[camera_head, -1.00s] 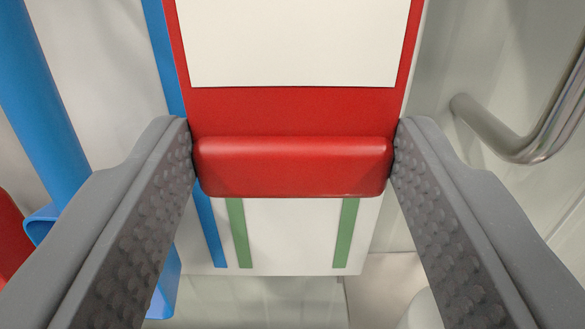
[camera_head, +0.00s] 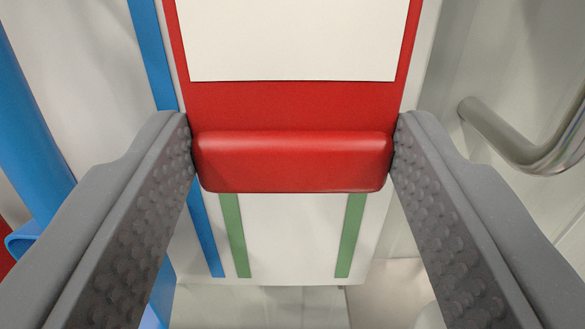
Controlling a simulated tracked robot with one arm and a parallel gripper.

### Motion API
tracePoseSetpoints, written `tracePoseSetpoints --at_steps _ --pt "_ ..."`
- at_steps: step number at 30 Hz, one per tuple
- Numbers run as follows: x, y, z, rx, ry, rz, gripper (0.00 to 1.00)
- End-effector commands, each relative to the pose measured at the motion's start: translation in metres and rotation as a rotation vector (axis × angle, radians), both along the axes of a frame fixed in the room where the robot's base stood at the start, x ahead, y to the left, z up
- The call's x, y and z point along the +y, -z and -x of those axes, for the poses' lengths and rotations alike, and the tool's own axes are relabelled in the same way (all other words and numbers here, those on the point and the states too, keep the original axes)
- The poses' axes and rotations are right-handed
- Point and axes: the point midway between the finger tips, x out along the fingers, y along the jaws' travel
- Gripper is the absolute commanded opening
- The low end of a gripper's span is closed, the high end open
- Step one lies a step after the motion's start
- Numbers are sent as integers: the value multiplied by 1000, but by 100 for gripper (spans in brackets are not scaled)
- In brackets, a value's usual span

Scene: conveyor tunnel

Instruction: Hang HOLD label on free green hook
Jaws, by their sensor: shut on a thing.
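The red label (camera_head: 294,108) has a white panel on its face and a thick red grip bar at its lower edge. Its top runs out of the picture, and no HOLD lettering is in view. My gripper (camera_head: 293,158) is shut on the ends of the grip bar, one finger on each side. Behind and below the label is a white board with two green strips, the left one (camera_head: 234,235) and the right one (camera_head: 351,235). The green hook itself is not in view.
A blue strip (camera_head: 206,235) runs along the board's left side. A blue tube (camera_head: 30,140) stands at the far left, with a red piece (camera_head: 5,255) beside its lower end. A bent metal rail (camera_head: 510,140) is at the right.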

Motion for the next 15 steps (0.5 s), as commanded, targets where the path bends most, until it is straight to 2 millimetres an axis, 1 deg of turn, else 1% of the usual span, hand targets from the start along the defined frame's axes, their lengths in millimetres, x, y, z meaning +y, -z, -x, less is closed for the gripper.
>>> tracePoseSetpoints --at_steps 15 --pt "-1 0 -18 1 1 1 13"
